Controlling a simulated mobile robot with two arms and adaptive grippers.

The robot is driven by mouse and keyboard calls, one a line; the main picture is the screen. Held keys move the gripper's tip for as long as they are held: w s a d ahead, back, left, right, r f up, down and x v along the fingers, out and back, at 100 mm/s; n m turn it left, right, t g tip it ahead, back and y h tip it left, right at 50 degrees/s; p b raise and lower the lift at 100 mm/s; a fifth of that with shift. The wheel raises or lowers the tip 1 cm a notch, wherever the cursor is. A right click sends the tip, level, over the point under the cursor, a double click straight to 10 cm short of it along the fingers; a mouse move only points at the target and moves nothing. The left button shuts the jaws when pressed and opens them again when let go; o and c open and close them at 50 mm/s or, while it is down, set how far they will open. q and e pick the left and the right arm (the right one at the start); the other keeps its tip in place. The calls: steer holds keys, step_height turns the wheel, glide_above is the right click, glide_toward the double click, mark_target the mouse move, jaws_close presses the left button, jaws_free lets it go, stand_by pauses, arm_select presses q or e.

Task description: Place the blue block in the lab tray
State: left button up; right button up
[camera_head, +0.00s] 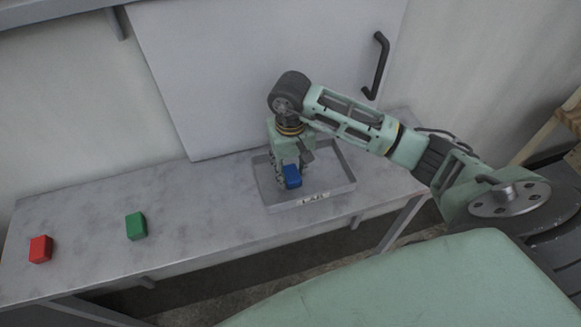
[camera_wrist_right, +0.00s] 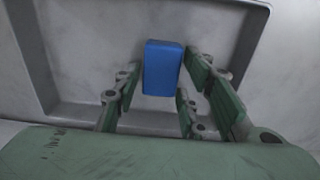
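The blue block (camera_head: 292,177) shows over the floor of the grey lab tray (camera_head: 338,191), below my right gripper. In the right wrist view the blue block (camera_wrist_right: 163,68) stands out between the fingers, inside the tray's walls (camera_wrist_right: 40,60). My right gripper (camera_head: 288,172) points down into the tray. Its fingers (camera_wrist_right: 160,85) are spread on both sides of the block, with a small gap on the left; contact on the right is unclear. Whether the block rests on the tray floor cannot be told for certain. My left gripper is not in view.
A green block (camera_head: 136,226) and a red block (camera_head: 41,249) stand on the grey table (camera_head: 200,215) to the left. A white panel with a dark handle (camera_head: 377,66) rises behind the tray. The table between the green block and the tray is clear.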

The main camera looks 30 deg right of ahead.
mark_target(290, 170)
steer(key=shift+o, duration=0.8)
steer(key=shift+r, duration=0.1)
steer(key=shift+r+p, duration=0.2)
steer(key=shift+p, duration=0.15)
step_height(290, 170, up, 12)
steer(key=b, duration=0.4)
steer(key=shift+f, duration=0.15)
